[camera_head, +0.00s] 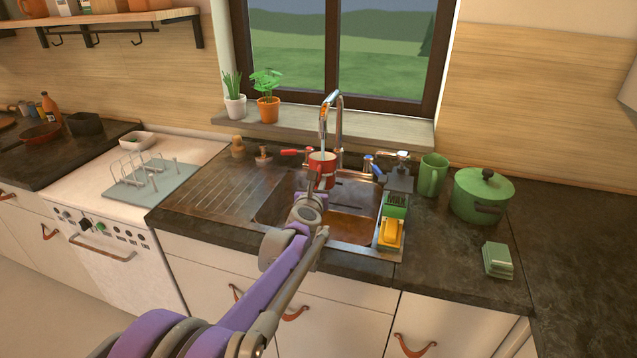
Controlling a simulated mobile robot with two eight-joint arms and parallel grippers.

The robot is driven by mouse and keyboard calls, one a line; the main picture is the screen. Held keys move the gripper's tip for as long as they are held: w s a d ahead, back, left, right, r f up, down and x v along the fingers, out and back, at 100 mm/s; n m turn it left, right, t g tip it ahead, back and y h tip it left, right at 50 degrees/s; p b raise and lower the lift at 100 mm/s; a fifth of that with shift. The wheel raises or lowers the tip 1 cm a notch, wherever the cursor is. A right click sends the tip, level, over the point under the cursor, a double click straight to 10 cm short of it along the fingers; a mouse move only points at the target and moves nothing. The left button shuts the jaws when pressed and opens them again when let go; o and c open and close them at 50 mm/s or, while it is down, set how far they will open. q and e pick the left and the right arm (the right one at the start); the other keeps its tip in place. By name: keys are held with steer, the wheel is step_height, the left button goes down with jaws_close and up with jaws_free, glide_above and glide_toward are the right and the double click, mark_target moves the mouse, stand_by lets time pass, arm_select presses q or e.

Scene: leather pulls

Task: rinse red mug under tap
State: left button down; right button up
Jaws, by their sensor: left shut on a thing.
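The red mug (322,165) is upright over the sink (270,210), with its mouth directly below the tap's spout. The chrome tap (338,125) arches over the mug, and a thin pale stream of water runs from its spout down to the mug's mouth. My left gripper (315,190) reaches in from below and is shut on the mug, holding it above the basin. The gripper's fingers are small and partly hidden by my own wrist. The inside of the mug is too small to make out. My right gripper is not in view.
A sponge holder with a yellow sponge (391,232) sits at the sink's right edge. Potted plants (267,100) stand on the sill behind.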

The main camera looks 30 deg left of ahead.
arm_select(q)
steer(key=s+d+b, duration=0.1)
steer(key=s+d, duration=0.3)
steer(key=s, duration=0.2)
steer(key=shift+s+d, duration=0.15)
steer(key=shift+d, duration=0.05)
stand_by(0.4)
